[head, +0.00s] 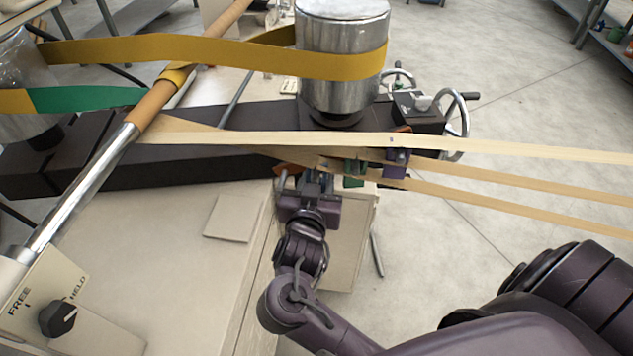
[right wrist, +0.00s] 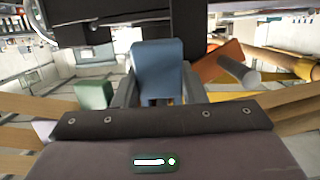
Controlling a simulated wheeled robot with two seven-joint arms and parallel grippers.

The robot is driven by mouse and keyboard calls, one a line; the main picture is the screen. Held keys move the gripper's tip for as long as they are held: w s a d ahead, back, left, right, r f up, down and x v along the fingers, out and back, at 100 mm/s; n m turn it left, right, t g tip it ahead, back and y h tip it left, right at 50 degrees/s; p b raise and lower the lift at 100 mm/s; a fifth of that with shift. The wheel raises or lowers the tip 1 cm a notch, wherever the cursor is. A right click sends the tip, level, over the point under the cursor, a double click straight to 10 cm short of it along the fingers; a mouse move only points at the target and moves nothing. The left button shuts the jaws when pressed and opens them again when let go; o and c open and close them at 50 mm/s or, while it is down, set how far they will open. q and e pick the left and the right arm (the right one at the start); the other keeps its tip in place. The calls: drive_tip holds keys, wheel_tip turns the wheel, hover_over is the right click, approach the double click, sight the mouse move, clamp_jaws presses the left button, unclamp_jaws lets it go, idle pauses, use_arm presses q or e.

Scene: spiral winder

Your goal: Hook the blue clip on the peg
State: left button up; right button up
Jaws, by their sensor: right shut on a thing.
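The blue clip (right wrist: 158,68) stands upright between the two fingers of my right gripper (right wrist: 157,92) in the right wrist view. My right gripper (head: 314,180) is shut on it. In the head view the gripper is at the front side of the dark beam, below the pale bands, and I cannot make out the clip clearly. A short grey rod end (right wrist: 238,72), possibly the peg, shows to the right of the clip in the wrist view, apart from it and close to an orange clip (right wrist: 215,64). My left gripper is not in view.
A metal drum (head: 343,60) with a yellow belt stands behind. A FREE/HELD knob (head: 57,318) is lower left. A table (head: 150,270) lies in front of the beam.

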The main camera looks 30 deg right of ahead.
idle(0.3)
drive_tip(key=o, duration=1.1)
drive_tip(key=shift+c, duration=0.2)
drive_tip(key=shift+s+a+r+p, duration=0.1)
drive_tip(key=shift+s+a+p, duration=0.1)
drive_tip(key=shift+s+p, duration=0.1)
drive_tip(key=p+v, duration=0.3)
drive_tip(key=v, duration=0.4)
drive_tip(key=shift+p, duration=0.35)
